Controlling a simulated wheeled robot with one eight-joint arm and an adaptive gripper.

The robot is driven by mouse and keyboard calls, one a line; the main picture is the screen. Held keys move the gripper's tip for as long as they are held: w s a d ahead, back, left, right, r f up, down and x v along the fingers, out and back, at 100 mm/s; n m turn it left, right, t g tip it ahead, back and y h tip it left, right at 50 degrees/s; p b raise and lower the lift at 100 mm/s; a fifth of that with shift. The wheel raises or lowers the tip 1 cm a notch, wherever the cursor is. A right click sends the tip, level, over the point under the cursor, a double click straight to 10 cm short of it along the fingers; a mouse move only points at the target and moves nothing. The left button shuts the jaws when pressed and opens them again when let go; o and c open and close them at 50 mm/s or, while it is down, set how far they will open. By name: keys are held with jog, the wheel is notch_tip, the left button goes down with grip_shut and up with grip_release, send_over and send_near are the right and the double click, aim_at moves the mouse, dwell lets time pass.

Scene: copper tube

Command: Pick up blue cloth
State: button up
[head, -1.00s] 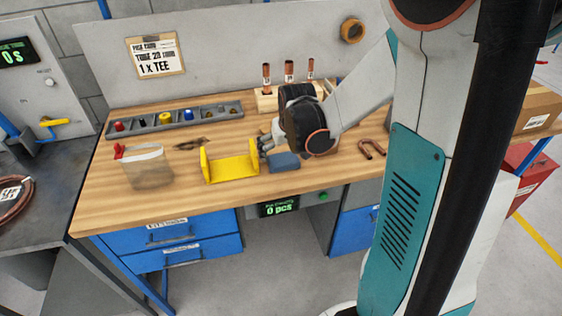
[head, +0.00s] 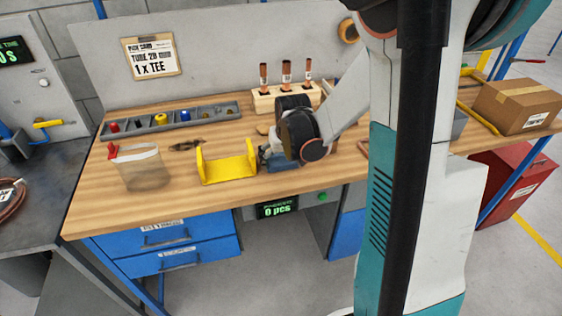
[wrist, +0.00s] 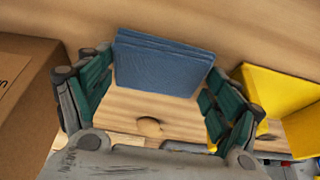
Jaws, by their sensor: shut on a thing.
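The blue cloth (wrist: 160,65) is a folded, flat-looking pad. In the wrist view it lies between the two green-padded fingers of my gripper (wrist: 160,72), which are shut on it from both sides. In the head view the cloth (head: 284,165) shows as a small blue patch on the bench beneath my gripper (head: 267,156), partly hidden by it. It is just right of the yellow holder (head: 228,170). I cannot tell whether the cloth is clear of the bench top.
A clear bag (head: 142,170) with a red clip stands left on the wooden bench (head: 110,215). A grey parts tray (head: 175,120) and a block with copper tubes (head: 268,103) are behind. A cardboard box (head: 515,105) is at right. The bench's front strip is clear.

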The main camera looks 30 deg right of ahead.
aim_at(282, 160)
jog(key=shift+r, duration=0.1)
notch_tip(282, 160, up, 20)
jog(key=p, duration=0.6)
jog(key=shift+p, duration=0.4)
